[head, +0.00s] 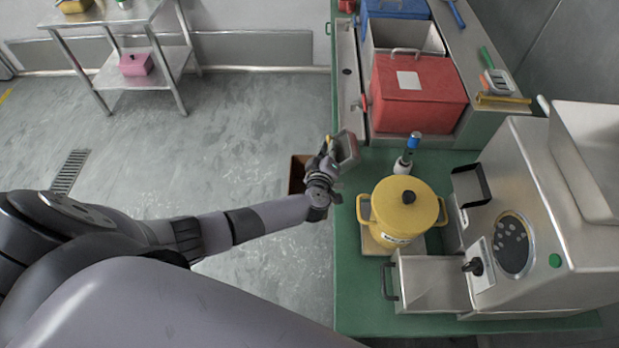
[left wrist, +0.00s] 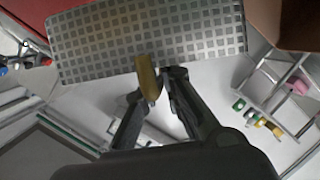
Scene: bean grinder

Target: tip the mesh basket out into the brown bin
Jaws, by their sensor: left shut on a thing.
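My left gripper (head: 325,167) is shut on this handle and holds the basket up, tilted. Whether anything is inside is hidden. The brown bin (head: 298,174) stands by the counter's left side, partly covered by my gripper; a brown surface, likely the bin (left wrist: 287,22), shows top right in the left wrist view. My right gripper is not visible.
The green counter (head: 365,315) carries a yellow pot (head: 398,222), a red box (head: 415,105), a blue-topped bottle (head: 408,150) and a steel grinder machine (head: 520,180). A steel trolley (head: 160,75) stands far left. The floor between is clear.

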